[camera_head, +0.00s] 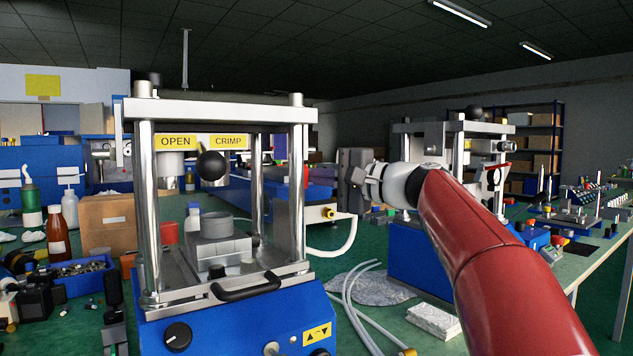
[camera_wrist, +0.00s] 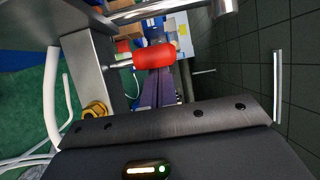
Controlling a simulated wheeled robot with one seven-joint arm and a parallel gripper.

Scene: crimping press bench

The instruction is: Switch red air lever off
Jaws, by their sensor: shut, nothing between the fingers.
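A red lever handle (camera_wrist: 155,54) on a thin metal stem juts from a grey metal block (camera_wrist: 92,75) in the wrist view. My gripper (camera_head: 354,180) is a dark grey block at the end of my red and white arm, to the right of the press. Its dark edge fills the bottom of the wrist view (camera_wrist: 170,122), apart from the red handle in the picture. It is shut and empty; its fingertips are not clearly visible.
The crimping press (camera_head: 220,110) with OPEN and CRIMP labels stands left of my arm. A brass fitting (camera_head: 329,213) with a white hose (camera_head: 335,250) is just below my gripper. A second press (camera_head: 405,250) stands behind my arm. Loose tubes lie on the green bench.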

